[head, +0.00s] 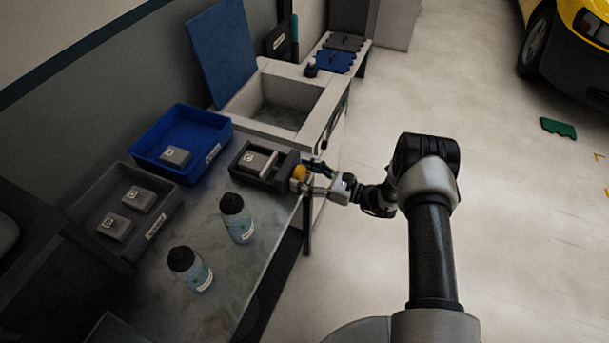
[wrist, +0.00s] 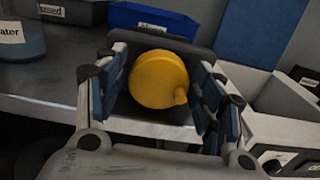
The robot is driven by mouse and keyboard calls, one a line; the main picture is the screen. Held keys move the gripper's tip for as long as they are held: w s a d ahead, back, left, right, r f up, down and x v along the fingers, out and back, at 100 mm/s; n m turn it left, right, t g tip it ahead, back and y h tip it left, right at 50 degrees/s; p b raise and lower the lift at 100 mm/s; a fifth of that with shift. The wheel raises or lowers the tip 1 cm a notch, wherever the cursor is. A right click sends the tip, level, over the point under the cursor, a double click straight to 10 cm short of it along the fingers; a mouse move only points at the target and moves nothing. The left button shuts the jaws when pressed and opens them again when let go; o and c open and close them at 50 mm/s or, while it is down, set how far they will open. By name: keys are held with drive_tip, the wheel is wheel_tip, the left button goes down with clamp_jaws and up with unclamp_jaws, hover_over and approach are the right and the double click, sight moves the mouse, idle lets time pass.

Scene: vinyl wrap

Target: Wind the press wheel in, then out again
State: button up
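The press (head: 262,181) is a dark open-topped box at the bench's right edge, with a pale bar across it and a grey block (head: 250,159) inside. Its yellow wheel (head: 299,172) faces my arm. In the wrist view the round wheel (wrist: 157,80) fills the middle, with a small knob (wrist: 181,96) at its lower right. My gripper (head: 307,175) is at the wheel; in the wrist view its blue-padded fingers (wrist: 160,62) stand on both sides of the wheel, with narrow gaps showing. It looks open around the wheel.
A blue bin (head: 157,137) with a grey block and a grey bin (head: 160,218) with two blocks stand left of the press. Two bottles (head: 237,218) (head: 190,268) stand in front on the bench. A sink (head: 330,93) is behind.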

drive_tip(key=c, duration=0.7)
drive_tip(key=shift+f+n+b, duration=0.15)
drive_tip(key=shift+n+b, duration=0.55)
drive_tip(key=shift+n, duration=0.5)
drive_tip(key=shift+s+n+b, duration=0.1)
drive_tip(key=shift+n+b, duration=0.35)
drive_tip(key=shift+n, duration=0.75)
drive_tip(key=o, duration=1)
drive_tip(key=v, duration=1.2)
